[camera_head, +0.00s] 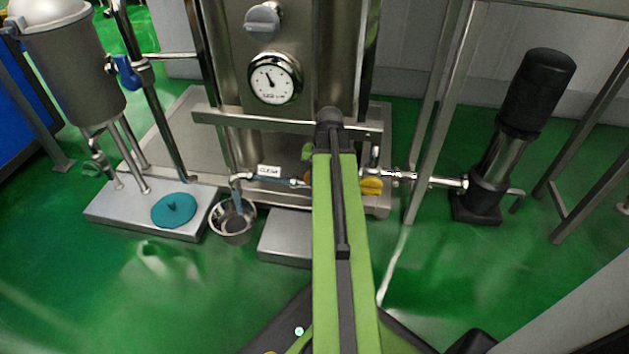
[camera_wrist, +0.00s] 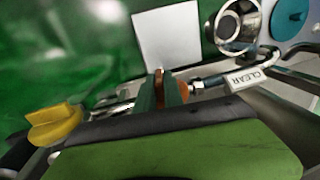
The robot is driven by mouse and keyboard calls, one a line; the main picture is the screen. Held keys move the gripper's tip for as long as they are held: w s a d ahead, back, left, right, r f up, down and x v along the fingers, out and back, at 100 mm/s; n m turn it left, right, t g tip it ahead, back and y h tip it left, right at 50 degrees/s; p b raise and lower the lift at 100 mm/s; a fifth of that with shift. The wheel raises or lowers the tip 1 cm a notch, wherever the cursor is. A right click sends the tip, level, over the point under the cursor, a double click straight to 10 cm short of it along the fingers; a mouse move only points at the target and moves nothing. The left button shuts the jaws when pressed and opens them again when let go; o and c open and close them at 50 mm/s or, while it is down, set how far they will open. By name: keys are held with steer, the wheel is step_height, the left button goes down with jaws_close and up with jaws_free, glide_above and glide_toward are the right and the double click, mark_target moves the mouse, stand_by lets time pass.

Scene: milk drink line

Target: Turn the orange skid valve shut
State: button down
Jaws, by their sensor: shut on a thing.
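The orange skid valve (camera_wrist: 159,77) is on the pipe fitting low on the steel skid. In the wrist view its handle shows as an orange strip between the two green fingers of my gripper (camera_wrist: 161,93), which is shut on it. More orange shows beside the right finger. In the head view only a small orange edge (camera_head: 307,179) shows left of my green arm, which hides most of the valve and gripper. Whether the handle lies along or across the pipe is hard to tell.
A yellow handle (camera_head: 372,186) is close on the right, also in the wrist view (camera_wrist: 55,124). A CLEAR tag (camera_head: 269,171) hangs on the left pipe. A steel bucket (camera_head: 233,221) and teal disc (camera_head: 174,209) are at left. A black pump (camera_head: 490,190) stands right.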

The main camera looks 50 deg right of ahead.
steer(key=t+y+b, duration=0.1)
steer(key=t+b, duration=0.1)
steer(key=t+y+b, duration=0.1)
steer(key=t+b, duration=0.1)
steer(key=s+f+t+y+b, duration=0.1)
steer(key=b, duration=0.2)
steer(key=shift+d+t+y, duration=0.25)
steer(key=shift+t+y, duration=0.05)
steer(key=shift+t, duration=0.1)
steer(key=shift+r, duration=0.15)
steer(key=c, duration=1.5)
jaws_free()
steer(key=shift+o, duration=0.2)
